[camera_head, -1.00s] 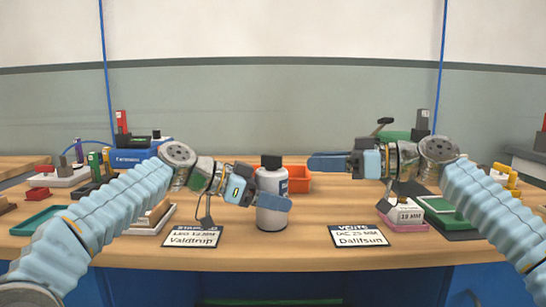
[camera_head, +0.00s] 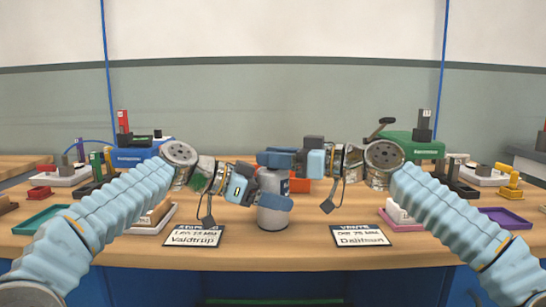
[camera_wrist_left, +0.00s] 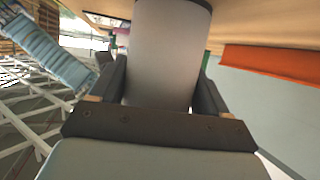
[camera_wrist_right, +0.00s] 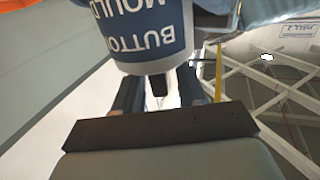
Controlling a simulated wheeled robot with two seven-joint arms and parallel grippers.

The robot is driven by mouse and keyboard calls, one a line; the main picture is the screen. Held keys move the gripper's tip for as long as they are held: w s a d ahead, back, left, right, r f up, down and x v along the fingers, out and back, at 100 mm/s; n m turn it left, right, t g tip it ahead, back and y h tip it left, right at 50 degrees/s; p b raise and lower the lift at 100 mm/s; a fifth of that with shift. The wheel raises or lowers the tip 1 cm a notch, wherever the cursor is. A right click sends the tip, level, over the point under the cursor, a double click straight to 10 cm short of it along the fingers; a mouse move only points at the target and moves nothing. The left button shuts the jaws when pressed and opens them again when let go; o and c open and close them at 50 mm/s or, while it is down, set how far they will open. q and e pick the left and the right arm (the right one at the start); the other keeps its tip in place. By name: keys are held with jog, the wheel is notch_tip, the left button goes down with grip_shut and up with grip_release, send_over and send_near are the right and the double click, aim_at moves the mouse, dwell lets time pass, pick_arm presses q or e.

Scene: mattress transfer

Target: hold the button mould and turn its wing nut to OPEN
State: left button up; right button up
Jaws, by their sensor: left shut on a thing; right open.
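The button mould (camera_head: 271,220) is a grey upright cylinder near the front middle of the bench. My left gripper (camera_head: 274,202) is shut around its lower body; in the left wrist view the grey side of the mould (camera_wrist_left: 170,55) fills the space between the fingers. My right gripper (camera_head: 277,158) is at the mould's top, coming from the right, with its jaws open. In the right wrist view the blue label reading BUTTON MOULD (camera_wrist_right: 150,35) shows upside down, with a small dark part between the fingers. The wing nut is hidden in the head view, and its setting cannot be read.
An orange bin (camera_head: 300,186) stands just behind the mould. Name cards lie in front at left (camera_head: 193,236) and right (camera_head: 361,236). A blue machine (camera_head: 140,153) stands back left, a green one (camera_head: 412,146) back right. Trays line both sides.

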pick_arm(q)
jog(key=shift+r, duration=0.1)
pick_arm(e)
jog(key=shift+a, duration=0.25)
grip_shut()
jog(key=shift+w+r+n+g+y, duration=0.15)
jog(key=shift+n+g+y, duration=0.25)
jog(key=shift+n+g, duration=1.1)
jog(key=shift+g, duration=0.8)
jog(key=shift+d, duration=0.1)
grip_release()
